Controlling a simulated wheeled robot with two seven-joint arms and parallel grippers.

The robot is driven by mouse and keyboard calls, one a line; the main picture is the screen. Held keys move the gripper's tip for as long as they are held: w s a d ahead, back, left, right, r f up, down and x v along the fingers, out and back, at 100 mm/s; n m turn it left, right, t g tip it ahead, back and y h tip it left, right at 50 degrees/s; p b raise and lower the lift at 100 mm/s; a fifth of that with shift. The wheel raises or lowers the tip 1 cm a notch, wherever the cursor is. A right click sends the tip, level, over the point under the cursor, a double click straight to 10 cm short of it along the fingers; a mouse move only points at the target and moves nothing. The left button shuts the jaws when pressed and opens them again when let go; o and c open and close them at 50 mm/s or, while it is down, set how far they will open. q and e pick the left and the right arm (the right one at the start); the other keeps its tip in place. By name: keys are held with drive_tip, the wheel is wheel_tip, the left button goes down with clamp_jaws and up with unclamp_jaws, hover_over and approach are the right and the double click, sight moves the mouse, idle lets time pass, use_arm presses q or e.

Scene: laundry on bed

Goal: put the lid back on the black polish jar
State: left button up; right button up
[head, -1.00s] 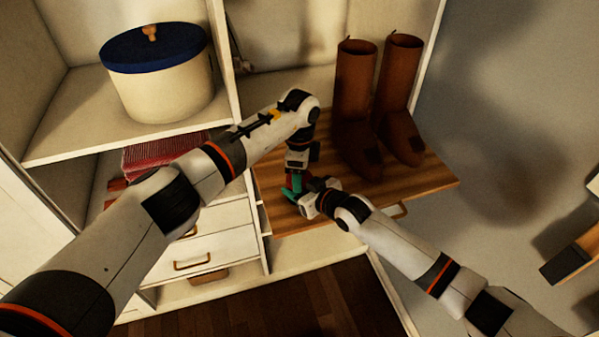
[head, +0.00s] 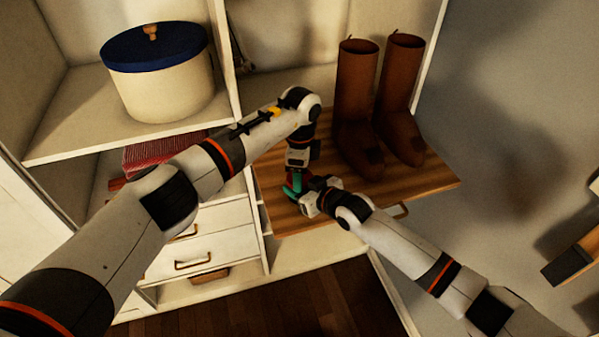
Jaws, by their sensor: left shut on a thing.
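My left gripper (head: 296,182) points down over the wooden shelf board (head: 425,186), near its left front. It is shut on a small thing that I take to be the lid; the fingers and my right gripper mostly hide it. My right gripper (head: 304,195) comes in from the right, low over the board, right up against the left one. Its fingers overlap the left fingers in the picture, so I cannot tell whether it is open or shut. Small teal and red parts show between the two grippers. The black polish jar cannot be made out there.
A pair of tall brown boots (head: 357,95) stands on the board just behind and right of the grippers. A cream round box (head: 165,90) with a blue lid sits on the upper left shelf. White drawers (head: 205,245) are below. The board's right end is clear.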

use_arm(q)
drive_tip(key=shift+f, duration=0.35)
idle(0.7)
drive_tip(key=shift+f, duration=0.45)
idle(0.3)
drive_tip(key=shift+a+r, duration=0.1)
drive_tip(key=shift+s+r, duration=0.2)
drive_tip(key=shift+r, duration=0.15)
drive_tip(key=shift+w+r, duration=0.2)
drive_tip(key=shift+r, duration=0.2)
idle(0.8)
drive_tip(key=shift+f, duration=0.35)
